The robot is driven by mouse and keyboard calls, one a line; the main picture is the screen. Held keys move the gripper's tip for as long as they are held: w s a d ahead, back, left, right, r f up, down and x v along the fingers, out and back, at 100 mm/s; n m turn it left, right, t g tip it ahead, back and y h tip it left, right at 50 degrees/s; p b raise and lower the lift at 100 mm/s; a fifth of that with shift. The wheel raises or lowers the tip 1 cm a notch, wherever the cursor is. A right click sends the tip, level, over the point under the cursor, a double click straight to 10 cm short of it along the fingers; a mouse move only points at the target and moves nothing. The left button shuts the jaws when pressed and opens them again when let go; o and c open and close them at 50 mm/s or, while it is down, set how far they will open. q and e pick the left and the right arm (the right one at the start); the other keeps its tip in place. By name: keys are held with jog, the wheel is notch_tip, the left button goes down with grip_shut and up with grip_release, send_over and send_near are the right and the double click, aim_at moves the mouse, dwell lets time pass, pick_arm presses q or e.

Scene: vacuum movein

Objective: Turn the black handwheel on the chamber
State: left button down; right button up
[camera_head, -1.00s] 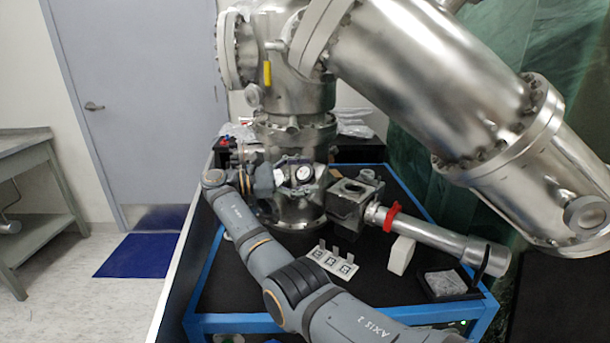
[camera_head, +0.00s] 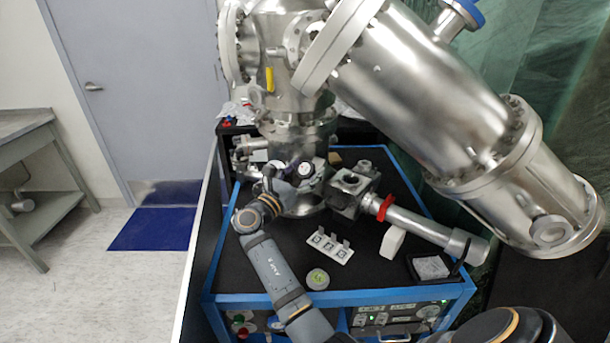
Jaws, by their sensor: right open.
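The steel chamber (camera_head: 299,128) stands at the back of the black-topped bench. A small round white-faced fitting with a dark rim (camera_head: 305,170) shows low on its front; I cannot tell whether this is part of the black handwheel. My right gripper (camera_head: 279,181) is open, just left of this fitting and in front of the chamber's lower part. It is small and dark here, and whether it touches anything is unclear. The gripper and wrist hide part of the chamber's lower left. My left gripper is not in view.
A steel tube with a red band (camera_head: 386,207) runs right from a square valve block (camera_head: 350,193). A white block (camera_head: 392,242), a small labelled plate (camera_head: 329,246) and a round yellow-green-topped item (camera_head: 317,279) sit on the bench. A large steel cylinder (camera_head: 420,90) overhangs the right side.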

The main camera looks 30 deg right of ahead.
jog(key=n+t+y+p, duration=0.2)
jog(key=n+y+p, duration=0.1)
jog(key=n+p, duration=0.1)
jog(key=r+n+t+y+p, duration=0.1)
jog(key=n+t+y+p, duration=0.1)
jog(key=n+p, duration=0.3)
jog(key=n+t+y+p, duration=0.3)
jog(key=n+t+p, duration=0.1)
jog(key=p, duration=0.2)
jog(key=shift+r+y, duration=0.2)
jog(key=shift+y, duration=0.1)
jog(key=shift+s+a+f+n+b, duration=0.3)
jog(key=shift+s+a+f+b, duration=0.2)
jog(key=shift+s+f+b, duration=0.35)
jog(key=b+v, duration=0.1)
jog(key=v, duration=0.7)
jog(key=shift+s+r, duration=0.15)
jog(key=shift+s, duration=0.05)
jog(key=shift+a, duration=0.15)
